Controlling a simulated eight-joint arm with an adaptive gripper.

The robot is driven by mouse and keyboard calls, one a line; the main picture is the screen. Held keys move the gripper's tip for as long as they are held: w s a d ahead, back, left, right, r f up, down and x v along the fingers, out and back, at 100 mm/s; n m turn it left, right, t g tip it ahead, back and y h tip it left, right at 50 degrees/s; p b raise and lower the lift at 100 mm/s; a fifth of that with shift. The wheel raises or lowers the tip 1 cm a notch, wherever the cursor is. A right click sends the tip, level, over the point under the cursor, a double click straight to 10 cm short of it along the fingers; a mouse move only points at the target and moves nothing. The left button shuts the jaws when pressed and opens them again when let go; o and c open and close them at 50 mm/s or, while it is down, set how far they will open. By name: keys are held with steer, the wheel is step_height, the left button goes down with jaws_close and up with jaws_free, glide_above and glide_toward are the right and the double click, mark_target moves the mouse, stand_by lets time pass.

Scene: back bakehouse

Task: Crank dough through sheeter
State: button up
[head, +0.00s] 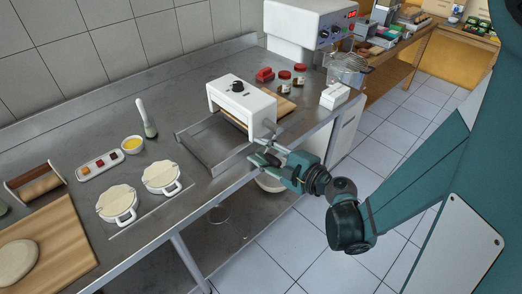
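The dough sheeter (241,106) is a white box with a black knob on top, near the middle of the steel bench. A grey metal tray (205,147) lies in front of it. A tan strip shows under its housing; I cannot tell whether it is dough. My gripper (257,152) is at the sheeter's front right corner, by the bench edge, its fingers pointing left. The crank is not clearly visible there, and I cannot tell whether the fingers touch or hold it. A round piece of pale dough (16,262) lies on a wooden board (62,238) at far left.
Two white lidded pots (161,177) (118,204), a yellow-filled bowl (132,144), a brush (147,118) and a small tray (99,166) stand left of the sheeter. Red-lidded jars (284,78) and a white block (335,95) stand behind it. A white machine (300,28) stands at the back.

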steer(key=shift+d, duration=0.1)
steer(key=v, duration=1.1)
steer(key=shift+s+d+r, duration=0.25)
steer(key=shift+s, duration=0.05)
stand_by(0.4)
